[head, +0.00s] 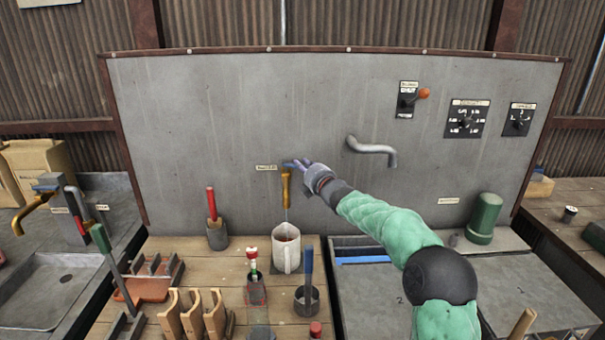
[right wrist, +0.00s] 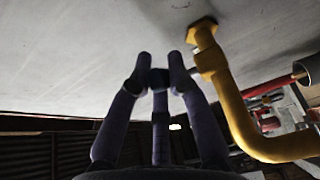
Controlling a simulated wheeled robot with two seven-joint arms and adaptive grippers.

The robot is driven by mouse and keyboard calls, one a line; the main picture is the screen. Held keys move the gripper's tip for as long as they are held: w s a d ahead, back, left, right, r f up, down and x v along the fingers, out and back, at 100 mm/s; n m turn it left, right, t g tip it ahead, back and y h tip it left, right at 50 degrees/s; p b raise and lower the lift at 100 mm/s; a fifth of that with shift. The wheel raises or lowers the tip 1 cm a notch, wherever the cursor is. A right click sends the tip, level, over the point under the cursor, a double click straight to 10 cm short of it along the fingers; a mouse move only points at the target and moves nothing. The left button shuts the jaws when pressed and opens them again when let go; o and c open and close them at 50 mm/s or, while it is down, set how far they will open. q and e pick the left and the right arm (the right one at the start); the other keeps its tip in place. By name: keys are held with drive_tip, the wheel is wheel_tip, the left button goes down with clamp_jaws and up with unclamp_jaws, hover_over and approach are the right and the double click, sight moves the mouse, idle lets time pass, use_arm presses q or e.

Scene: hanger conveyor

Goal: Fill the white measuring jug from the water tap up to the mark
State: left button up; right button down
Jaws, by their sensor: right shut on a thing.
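The white measuring jug (head: 281,256) stands upright on the wooden bench under the yellow water tap (head: 285,186). A thin pale streak that looks like water runs from the spout towards the jug's mouth. The level inside and the mark cannot be made out. My right gripper (head: 300,165) is at the wall beside the top of the tap, shut on its blue handle (head: 288,164). In the right wrist view my right gripper's purple fingers (right wrist: 161,73) are close together, left of the yellow tap pipe (right wrist: 226,92). My left gripper is not in view.
A red-handled tool stands in a grey cup (head: 217,236) left of the jug. A blue-handled tool stands in another cup (head: 307,300) in front right. A grey spout (head: 374,148) sticks out of the wall.

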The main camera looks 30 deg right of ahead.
drive_tip(key=shift+r, duration=0.1)
drive_tip(key=c, duration=1.1)
unclamp_jaws()
drive_tip(key=shift+c, duration=0.2)
drive_tip(key=s, duration=1.2)
drive_tip(key=shift+d, duration=0.1)
